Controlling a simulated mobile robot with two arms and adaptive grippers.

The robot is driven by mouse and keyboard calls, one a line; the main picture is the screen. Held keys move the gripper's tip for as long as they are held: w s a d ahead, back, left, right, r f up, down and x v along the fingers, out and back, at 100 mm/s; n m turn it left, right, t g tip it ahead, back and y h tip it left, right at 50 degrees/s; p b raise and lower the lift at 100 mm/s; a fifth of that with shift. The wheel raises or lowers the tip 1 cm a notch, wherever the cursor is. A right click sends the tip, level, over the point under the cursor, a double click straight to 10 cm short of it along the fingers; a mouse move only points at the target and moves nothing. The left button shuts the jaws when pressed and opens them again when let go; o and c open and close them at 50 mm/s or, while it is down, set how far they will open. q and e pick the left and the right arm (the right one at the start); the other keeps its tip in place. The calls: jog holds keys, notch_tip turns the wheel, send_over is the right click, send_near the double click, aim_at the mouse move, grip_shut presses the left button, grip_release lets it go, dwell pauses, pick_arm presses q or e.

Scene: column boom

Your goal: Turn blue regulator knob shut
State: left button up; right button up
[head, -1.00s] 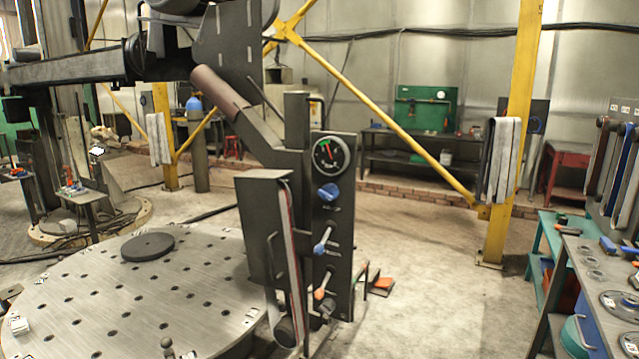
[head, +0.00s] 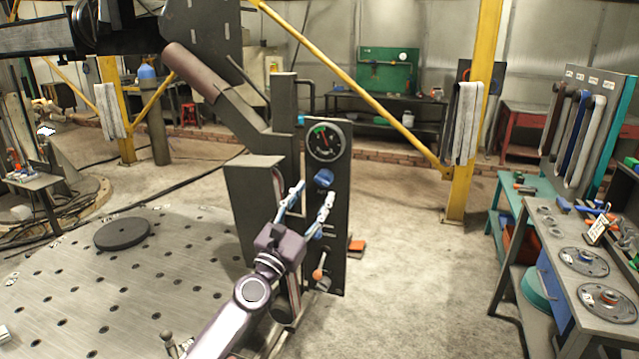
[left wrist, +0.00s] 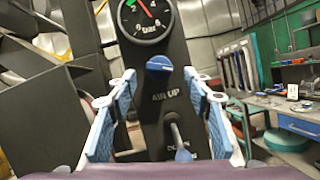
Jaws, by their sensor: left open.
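The blue regulator knob (head: 324,178) sits on a dark upright panel (head: 338,225), just below a round black gauge (head: 325,142) with a green and red mark. In the left wrist view the knob (left wrist: 159,65) is a blue bar-shaped grip above the words "AIR UP". My left gripper (head: 308,200) is in front of the panel, a little below the knob. Its two blue-padded fingers (left wrist: 160,105) are spread apart with nothing between them, and the knob shows beyond and above their tips. My right gripper is not in view.
A blue-tipped lever (left wrist: 182,150) is below the knob, and an orange-tipped lever (head: 318,274) is lower on the panel. A perforated round table (head: 110,290) lies left. A workbench (head: 560,245) stands right, with open floor between.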

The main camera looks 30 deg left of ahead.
aim_at(321, 183)
pick_arm(q)
jog(key=shift+x, duration=2.1)
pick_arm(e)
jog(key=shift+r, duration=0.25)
pick_arm(q)
jog(key=c, duration=1.1)
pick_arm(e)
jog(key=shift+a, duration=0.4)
